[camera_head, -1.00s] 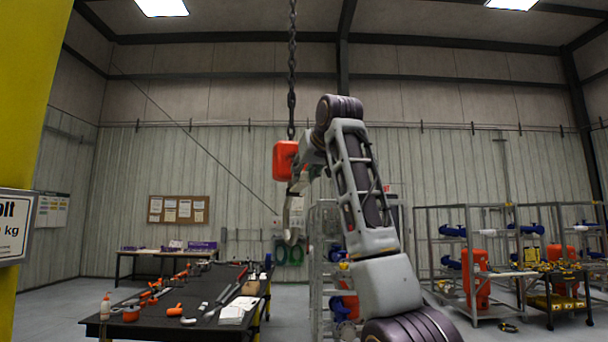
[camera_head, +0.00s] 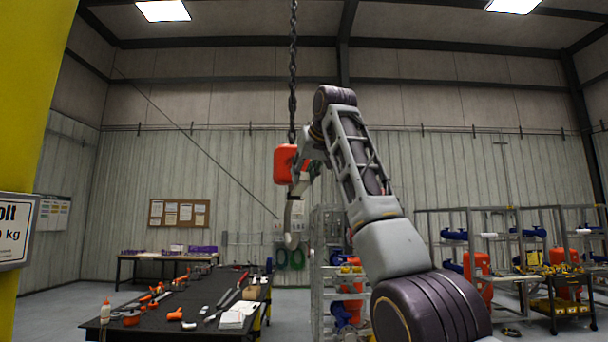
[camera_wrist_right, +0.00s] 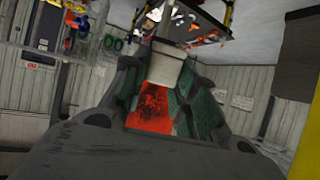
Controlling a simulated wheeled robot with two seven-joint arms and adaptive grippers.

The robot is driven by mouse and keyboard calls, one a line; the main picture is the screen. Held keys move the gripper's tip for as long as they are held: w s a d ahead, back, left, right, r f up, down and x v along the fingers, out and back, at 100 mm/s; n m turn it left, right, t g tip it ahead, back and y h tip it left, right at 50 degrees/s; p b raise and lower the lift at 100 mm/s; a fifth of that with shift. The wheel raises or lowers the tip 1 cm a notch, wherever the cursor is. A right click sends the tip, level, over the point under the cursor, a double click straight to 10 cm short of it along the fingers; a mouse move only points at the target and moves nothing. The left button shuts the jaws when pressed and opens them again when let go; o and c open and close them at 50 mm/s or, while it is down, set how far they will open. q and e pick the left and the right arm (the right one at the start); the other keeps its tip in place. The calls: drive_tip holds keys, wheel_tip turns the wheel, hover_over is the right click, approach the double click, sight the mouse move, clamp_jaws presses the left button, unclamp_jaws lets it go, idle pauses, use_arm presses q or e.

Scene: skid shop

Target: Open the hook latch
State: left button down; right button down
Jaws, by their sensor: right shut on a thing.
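A grey hook (camera_head: 293,222) hangs below a red-orange hook block (camera_head: 285,164) on a dark chain (camera_head: 293,70). My right gripper (camera_head: 300,183) is at the hook's upper part, just under the block, and the arm comes in from the right. In the right wrist view its green-padded fingers (camera_wrist_right: 166,92) are shut around the pale grey neck of the hook (camera_wrist_right: 167,66), with the red block (camera_wrist_right: 150,108) showing close to the palm. The latch cannot be told apart from the hook here. My left gripper is not in view.
A black workbench (camera_head: 200,310) with tools stands below and left of the hook. A yellow column (camera_head: 35,100) with a sign (camera_head: 15,230) is at the left edge. Metal racks (camera_head: 470,225) with blue and orange parts stand at the right. Space around the hook is clear.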

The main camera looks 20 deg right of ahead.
drive_tip(key=shift+w+g, duration=0.15)
drive_tip(key=shift+g, duration=0.15)
idle(0.6)
drive_tip(key=c, duration=1.1)
unclamp_jaws()
drive_tip(key=shift+v, duration=6)
